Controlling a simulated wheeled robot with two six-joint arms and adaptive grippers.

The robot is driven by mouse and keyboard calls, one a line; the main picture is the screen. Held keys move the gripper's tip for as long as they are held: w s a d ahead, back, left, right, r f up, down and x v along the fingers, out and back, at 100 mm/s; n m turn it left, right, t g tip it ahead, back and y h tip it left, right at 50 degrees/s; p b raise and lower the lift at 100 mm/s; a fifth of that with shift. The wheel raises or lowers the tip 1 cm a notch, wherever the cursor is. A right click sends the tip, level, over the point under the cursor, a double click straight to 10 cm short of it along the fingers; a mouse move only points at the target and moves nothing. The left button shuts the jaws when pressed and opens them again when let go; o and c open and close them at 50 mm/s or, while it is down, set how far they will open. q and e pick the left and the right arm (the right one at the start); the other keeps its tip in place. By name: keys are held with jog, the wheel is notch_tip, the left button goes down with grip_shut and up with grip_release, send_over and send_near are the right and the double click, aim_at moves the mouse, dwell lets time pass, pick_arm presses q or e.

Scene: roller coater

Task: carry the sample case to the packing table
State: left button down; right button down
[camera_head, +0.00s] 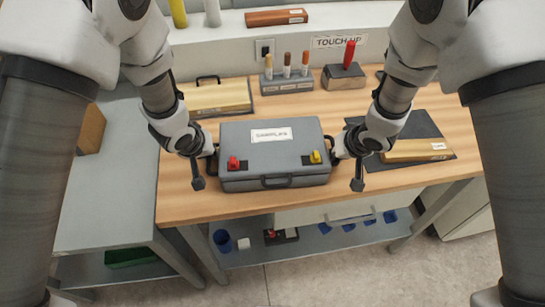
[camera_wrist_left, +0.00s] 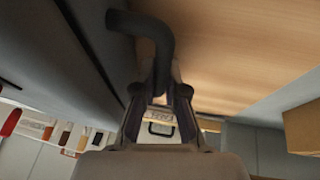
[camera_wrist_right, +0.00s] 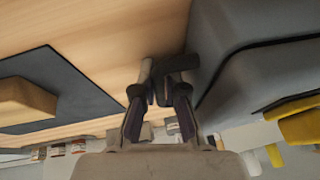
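The sample case (camera_head: 240,143) is a grey closed box with a "SAMPLES" label, a red latch (camera_head: 233,163), a yellow latch (camera_head: 315,157) and a dark front handle. It appears to rest flat on the wooden table (camera_head: 180,205) near its front edge. My left gripper (camera_head: 211,157) is at the case's left side, its fingers closed around the dark side handle (camera_wrist_left: 152,32). My right gripper (camera_head: 335,149) is at the right side, its fingers closed together at the other side handle (camera_wrist_right: 178,62). The case's side also shows in the right wrist view (camera_wrist_right: 240,70).
A dark mat (camera_head: 412,127) with a wooden block (camera_head: 415,150) lies right of the case. Another block (camera_head: 215,98), a marker stand (camera_head: 287,84) and a red-handled tool (camera_head: 348,58) stand behind. A grey side table (camera_head: 105,200) stands left. A shelf below holds a blue cup (camera_head: 222,240).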

pick_arm(q)
jog(key=shift+r, duration=0.15)
pick_arm(e)
jog(key=shift+r, duration=0.15)
